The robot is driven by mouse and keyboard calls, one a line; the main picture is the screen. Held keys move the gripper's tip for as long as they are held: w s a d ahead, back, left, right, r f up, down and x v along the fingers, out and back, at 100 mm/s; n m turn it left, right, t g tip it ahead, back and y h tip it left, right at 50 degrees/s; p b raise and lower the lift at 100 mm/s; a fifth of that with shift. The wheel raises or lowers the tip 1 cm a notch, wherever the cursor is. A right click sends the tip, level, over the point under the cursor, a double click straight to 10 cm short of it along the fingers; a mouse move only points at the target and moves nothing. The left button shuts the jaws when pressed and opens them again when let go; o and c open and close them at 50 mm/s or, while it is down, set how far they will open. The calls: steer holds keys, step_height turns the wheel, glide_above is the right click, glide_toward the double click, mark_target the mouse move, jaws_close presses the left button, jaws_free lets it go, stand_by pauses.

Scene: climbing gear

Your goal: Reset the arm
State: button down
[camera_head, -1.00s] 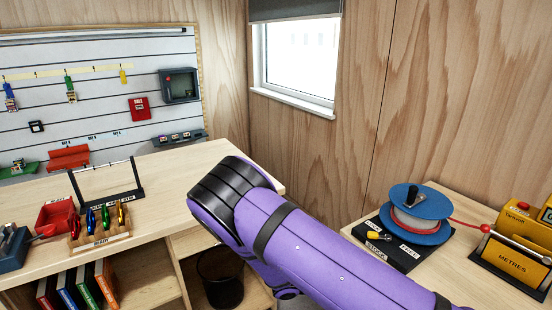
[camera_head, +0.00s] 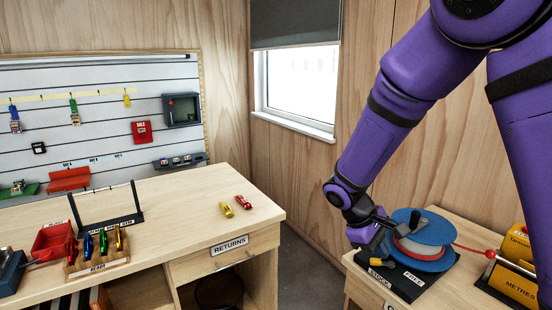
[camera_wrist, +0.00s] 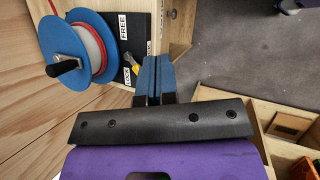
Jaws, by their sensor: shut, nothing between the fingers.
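My purple arm (camera_head: 375,150) comes down from the upper right in the head view. My gripper (camera_head: 376,246) is beside the blue rope spool on the right bench. In the wrist view my gripper (camera_wrist: 154,62) has its two blue fingers together with nothing between them. The fingertips are near the yellow lever (camera_wrist: 133,64) on the black base marked LOCK and FREE; I cannot tell whether they touch it.
The blue spool (camera_head: 420,232) with its red cord stands on the right bench, next to a yellow METRES device (camera_head: 517,255). A yellow and a red carabiner (camera_head: 243,202) lie on the left bench above the RETURNS drawer (camera_head: 228,246). A gap separates the benches.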

steer(key=s+d+r+m+t+y, duration=0.4)
steer(key=s+r, duration=0.5)
steer(key=r, duration=0.6)
steer(key=s+d+r+m+t+y, duration=0.1)
steer(key=s+r+m, duration=0.1)
steer(key=s, duration=0.4)
steer(key=s+d+r+m+t+y, duration=0.1)
steer(key=s+r+m, duration=0.1)
steer(key=s+r, duration=0.3)
steer(key=shift+s+d+t, duration=0.15)
steer(key=shift+s+t, duration=0.15)
steer(key=shift+s, duration=0.75)
